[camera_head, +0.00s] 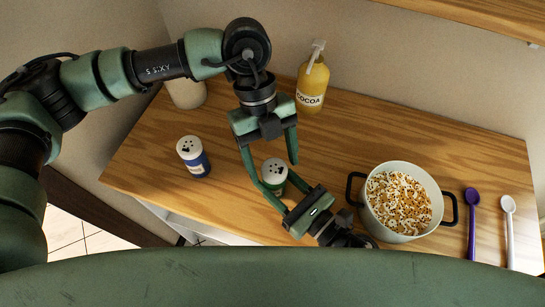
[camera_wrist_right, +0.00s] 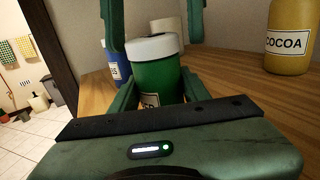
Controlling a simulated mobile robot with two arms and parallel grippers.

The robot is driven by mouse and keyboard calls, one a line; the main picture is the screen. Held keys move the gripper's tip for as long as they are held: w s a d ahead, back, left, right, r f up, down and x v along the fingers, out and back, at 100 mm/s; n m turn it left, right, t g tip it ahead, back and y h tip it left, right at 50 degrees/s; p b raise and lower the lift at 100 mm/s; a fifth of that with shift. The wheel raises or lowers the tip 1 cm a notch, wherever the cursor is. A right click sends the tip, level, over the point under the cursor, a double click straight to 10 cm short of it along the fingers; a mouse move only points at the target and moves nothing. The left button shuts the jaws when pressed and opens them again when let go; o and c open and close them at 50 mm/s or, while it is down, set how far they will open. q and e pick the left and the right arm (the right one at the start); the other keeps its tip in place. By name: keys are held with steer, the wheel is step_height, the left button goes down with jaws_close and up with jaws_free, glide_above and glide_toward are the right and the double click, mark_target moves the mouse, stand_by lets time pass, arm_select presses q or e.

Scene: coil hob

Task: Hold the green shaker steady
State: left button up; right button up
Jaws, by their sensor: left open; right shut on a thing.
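The green shaker (camera_head: 273,166) stands upright on the wooden counter, with a white holed lid; its green body (camera_wrist_right: 157,75) and part of a label show in the right wrist view. My right gripper (camera_head: 272,182) reaches in from the lower right and is shut on the shaker's body, one finger on each side. My left gripper (camera_head: 274,158) comes down from above, open, with its fingers apart around the lid; they also show at the top of the right wrist view (camera_wrist_right: 153,42). I cannot tell whether they touch the lid.
A blue shaker (camera_head: 194,158) stands to the left. A yellow cocoa bottle (camera_head: 313,84) and a pale canister (camera_head: 187,94) stand at the back. A pot (camera_head: 367,212) of pale and brown bits, a purple spoon (camera_head: 471,222) and a white spoon (camera_head: 509,230) are on the right.

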arm_select(q)
steer(key=c, duration=1.4)
steer(key=shift+m, duration=0.3)
steer(key=m, duration=0.1)
steer(key=m+y, duration=0.1)
steer(key=m, duration=0.1)
steer(key=shift+d+y, duration=0.2)
steer(key=shift+y, duration=0.1)
steer(key=m, duration=0.2)
steer(key=m+y, duration=0.1)
steer(key=m, duration=0.2)
steer(key=shift+d+y, duration=0.2)
steer(key=shift+y, duration=0.1)
steer(key=m, duration=0.2)
steer(key=m+y, duration=0.1)
steer(key=m, duration=0.1)
steer(key=shift+d+m+t+y, duration=0.1)
steer(key=shift+m+t+y, duration=0.2)
steer(key=m, duration=0.2)
steer(key=m+t+y, duration=0.1)
steer(key=m, duration=0.1)
steer(key=shift+s+d+m, duration=0.1)
steer(key=shift+s+m, duration=0.05)
steer(key=shift+m, duration=0.15)
steer(key=o, duration=1.4)
